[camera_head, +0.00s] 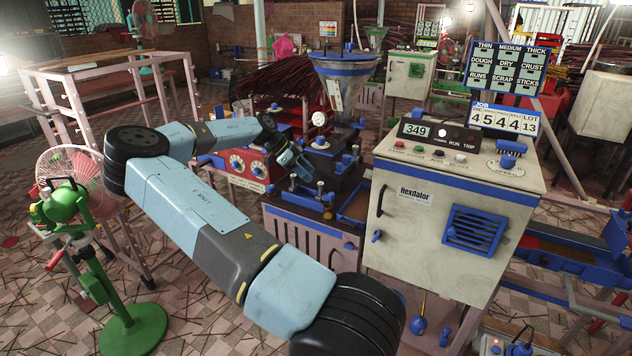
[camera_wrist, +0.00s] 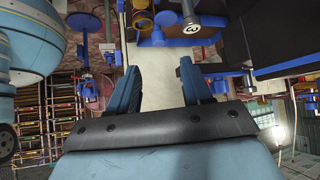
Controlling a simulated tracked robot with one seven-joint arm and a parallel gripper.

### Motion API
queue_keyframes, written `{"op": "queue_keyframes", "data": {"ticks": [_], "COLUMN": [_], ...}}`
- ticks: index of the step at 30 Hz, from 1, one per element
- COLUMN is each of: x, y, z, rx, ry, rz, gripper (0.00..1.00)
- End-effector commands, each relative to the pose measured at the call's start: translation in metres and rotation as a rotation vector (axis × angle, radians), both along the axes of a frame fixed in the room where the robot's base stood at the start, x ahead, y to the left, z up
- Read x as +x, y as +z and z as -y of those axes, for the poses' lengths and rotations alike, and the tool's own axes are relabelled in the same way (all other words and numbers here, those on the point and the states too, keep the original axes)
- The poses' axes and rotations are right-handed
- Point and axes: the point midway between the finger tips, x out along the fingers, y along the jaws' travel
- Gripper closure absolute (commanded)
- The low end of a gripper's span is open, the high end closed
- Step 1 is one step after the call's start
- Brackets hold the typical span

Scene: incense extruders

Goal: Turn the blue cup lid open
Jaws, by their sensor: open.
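My gripper (camera_head: 303,165) reaches toward the extruder (camera_head: 345,165) from the left in the head view. It also shows in the wrist view (camera_wrist: 160,80), where its two blue fingers stand apart with nothing between them. Small blue fittings (camera_head: 320,143) sit on the extruder top near the fingers. In the wrist view, a blue fitting (camera_wrist: 153,40) with brass parts lies beyond the fingertips, clear of them. A dark cylinder with a pale marked end (camera_wrist: 191,20) is beside it. I cannot tell which blue part is the cup lid, or whether it is open.
A white control cabinet (camera_head: 445,220) stands right of the extruder. A red box with dials (camera_head: 240,165) is behind my gripper. A metal hopper (camera_head: 345,85) rises above the extruder. Sticks litter the tiled floor.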

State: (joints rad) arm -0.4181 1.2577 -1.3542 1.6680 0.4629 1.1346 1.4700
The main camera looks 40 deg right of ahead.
Motion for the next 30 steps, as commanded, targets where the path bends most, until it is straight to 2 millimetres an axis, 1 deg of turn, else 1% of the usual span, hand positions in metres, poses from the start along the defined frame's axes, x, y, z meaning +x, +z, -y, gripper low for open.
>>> {"op": "queue_keyframes", "data": {"ticks": [3,6,18,23,26,30], "x": [0.005,0.007,0.006,-0.004,-0.015,-0.030], "y": [0.007,0.010,0.011,0.013,0.015,0.018], "z": [-0.005,-0.007,-0.007,-0.009,-0.014,-0.024], "rx": [0.000,-0.001,0.010,0.089,0.177,0.312], "ry": [-0.001,-0.001,-0.001,0.017,0.045,0.105], "rz": [0.001,0.000,0.001,0.006,0.012,0.023], "gripper": [0.51,0.51,0.51,0.51,0.51,0.51]}}
